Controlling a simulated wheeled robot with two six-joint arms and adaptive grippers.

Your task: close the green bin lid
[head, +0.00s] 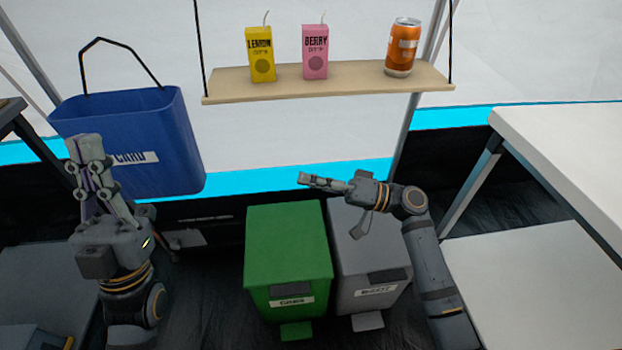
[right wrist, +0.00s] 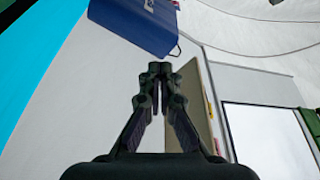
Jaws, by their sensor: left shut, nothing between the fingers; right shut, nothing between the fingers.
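The green bin (head: 288,258) stands on the floor in the middle of the head view. Its green lid (head: 288,239) lies flat over the top and looks closed. My right gripper (head: 303,179) is shut and empty, and in the head view it appears above the back right corner of the green bin, apart from the lid. It also shows shut in the right wrist view (right wrist: 160,68). My left gripper (head: 83,146) is shut and empty, pointing up in front of the blue hanging bin.
A grey bin (head: 375,262) stands close to the green bin's right. A blue bin (head: 150,130) hangs at left. A hanging shelf (head: 345,82) holds a yellow carton (head: 261,55), a pink carton (head: 315,52) and an orange can (head: 402,48). A white table (head: 570,140) stands at right.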

